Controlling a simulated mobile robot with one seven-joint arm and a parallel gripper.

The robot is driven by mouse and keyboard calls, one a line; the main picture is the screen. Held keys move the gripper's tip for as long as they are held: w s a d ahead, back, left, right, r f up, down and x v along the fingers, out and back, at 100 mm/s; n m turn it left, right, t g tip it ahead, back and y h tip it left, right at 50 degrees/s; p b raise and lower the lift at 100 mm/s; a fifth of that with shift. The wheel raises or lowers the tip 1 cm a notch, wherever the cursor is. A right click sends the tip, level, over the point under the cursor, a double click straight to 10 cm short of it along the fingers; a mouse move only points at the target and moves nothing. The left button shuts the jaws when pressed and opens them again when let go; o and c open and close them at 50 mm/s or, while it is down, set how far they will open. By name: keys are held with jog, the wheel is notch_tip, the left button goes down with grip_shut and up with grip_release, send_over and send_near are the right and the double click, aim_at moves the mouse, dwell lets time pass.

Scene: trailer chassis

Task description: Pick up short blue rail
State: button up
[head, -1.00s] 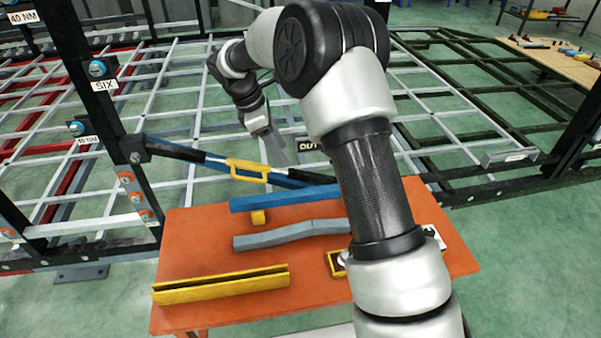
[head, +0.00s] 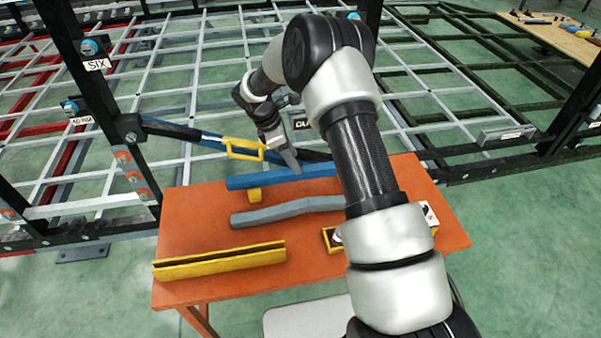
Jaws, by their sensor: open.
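A straight bright blue rail (head: 255,181) lies across the back of the orange table (head: 185,227). It appears to rest on a small yellow piece (head: 254,195). Its right end is hidden behind my arm. My gripper (head: 292,162) is open and points down just above the far side of the blue rail. Whether the fingers touch the rail cannot be told. A grey-blue bent rail (head: 285,210) lies in front of it.
A long yellow channel (head: 219,262) lies at the table's front left. A yellow-edged tray (head: 329,240) is partly hidden by my arm.

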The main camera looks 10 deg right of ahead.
jog(key=x, duration=0.4)
jog(key=shift+w+f, duration=0.2)
jog(key=shift+f, duration=0.05)
jog(key=shift+c, duration=0.2)
grip_shut()
jog(key=shift+r, duration=0.1)
